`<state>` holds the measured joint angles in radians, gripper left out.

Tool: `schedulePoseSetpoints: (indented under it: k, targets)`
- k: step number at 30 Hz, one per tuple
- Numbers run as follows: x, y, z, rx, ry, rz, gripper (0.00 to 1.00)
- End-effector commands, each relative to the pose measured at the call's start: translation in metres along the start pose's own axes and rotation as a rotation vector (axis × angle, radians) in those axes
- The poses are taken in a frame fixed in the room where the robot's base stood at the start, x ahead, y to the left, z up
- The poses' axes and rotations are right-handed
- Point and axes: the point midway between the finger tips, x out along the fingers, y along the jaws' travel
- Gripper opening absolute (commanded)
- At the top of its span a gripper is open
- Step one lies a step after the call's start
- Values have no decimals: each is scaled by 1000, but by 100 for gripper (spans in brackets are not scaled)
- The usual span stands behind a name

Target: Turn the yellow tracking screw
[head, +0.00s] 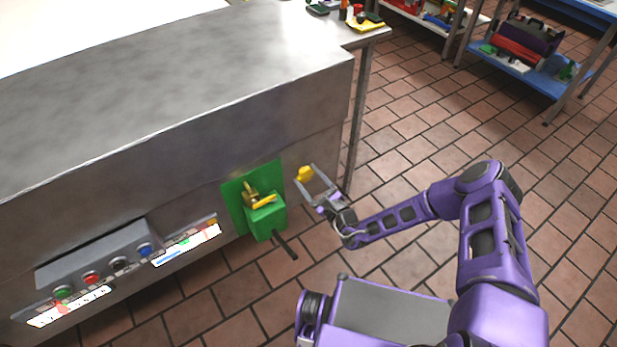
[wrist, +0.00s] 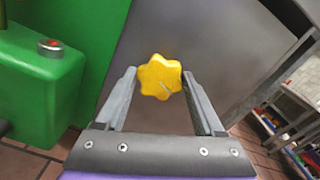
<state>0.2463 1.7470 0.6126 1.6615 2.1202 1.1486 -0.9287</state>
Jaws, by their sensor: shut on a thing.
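The yellow tracking screw (wrist: 160,76) is a lobed knob on the grey metal side of the machine. It also shows in the head view (head: 305,173), just right of the green box. My gripper (head: 306,177) reaches it from the right front. In the wrist view my gripper (wrist: 160,82) has one finger on each side of the knob, and the fingers are shut on it. The knob's shaft and the exact finger contact are hidden.
A green box (head: 265,218) with a yellow handle and a dark lever stands left of the knob. A control panel with buttons (head: 105,262) is further left. A table leg (head: 357,125) is behind right. Tiled floor (head: 400,140) is open at right.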

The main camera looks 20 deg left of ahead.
Motion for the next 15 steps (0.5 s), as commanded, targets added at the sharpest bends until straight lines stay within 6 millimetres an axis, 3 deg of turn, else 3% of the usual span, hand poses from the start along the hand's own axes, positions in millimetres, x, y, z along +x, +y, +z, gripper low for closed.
schedulePoseSetpoints:
  k: [15]
  targets:
    - [-1,-1,-1,492,1,-2,15]
